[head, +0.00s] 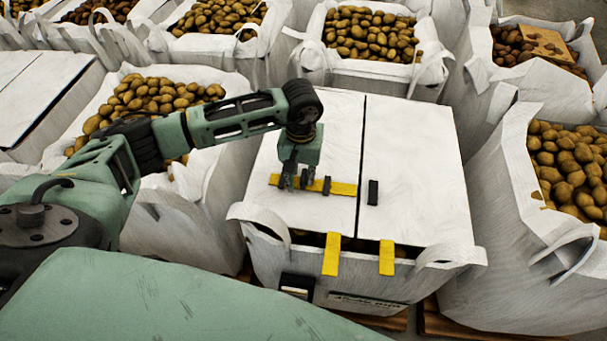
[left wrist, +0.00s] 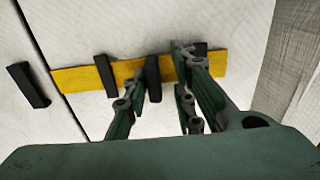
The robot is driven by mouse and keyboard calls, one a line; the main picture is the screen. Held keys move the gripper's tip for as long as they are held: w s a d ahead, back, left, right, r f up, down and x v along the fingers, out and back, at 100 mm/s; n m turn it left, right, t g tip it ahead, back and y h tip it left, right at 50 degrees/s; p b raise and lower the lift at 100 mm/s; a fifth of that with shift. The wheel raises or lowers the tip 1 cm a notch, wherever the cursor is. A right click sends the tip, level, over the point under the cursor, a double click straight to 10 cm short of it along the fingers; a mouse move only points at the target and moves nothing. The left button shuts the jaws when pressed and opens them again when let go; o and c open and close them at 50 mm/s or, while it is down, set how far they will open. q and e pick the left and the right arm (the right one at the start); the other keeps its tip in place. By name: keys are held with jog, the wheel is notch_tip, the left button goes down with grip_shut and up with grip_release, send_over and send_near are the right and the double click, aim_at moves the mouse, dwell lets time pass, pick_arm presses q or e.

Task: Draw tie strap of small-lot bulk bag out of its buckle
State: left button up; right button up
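The bulk bag (head: 432,256) stands in the middle of the head view, its top covered by two white flaps with a dark gap between. A yellow tie strap (head: 344,188) lies across the left flap, with a small black band (head: 327,185) around it. A black buckle (head: 373,192) sits on the right flap, apart from the strap's end; the left wrist view also shows this buckle (left wrist: 28,85) and strap (left wrist: 75,79) separated. My left gripper (head: 299,183) is down at the strap, left of the band. Its fingertips (left wrist: 176,70) are apart over the strap. My right gripper is not visible.
Two yellow straps (head: 331,254) (head: 387,258) hang at the bag's front edge. Open bags of potatoes (head: 370,35) (head: 572,160) surround it closely. Another covered bag (head: 45,92) stands at the left. The right flap is otherwise clear.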

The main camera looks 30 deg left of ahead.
pick_arm(q)
jog(key=shift+d, duration=0.1)
jog(key=shift+r, duration=0.3)
notch_tip(320, 180, up, 11)
jog(key=shift+r, duration=0.2)
dwell(0.6)
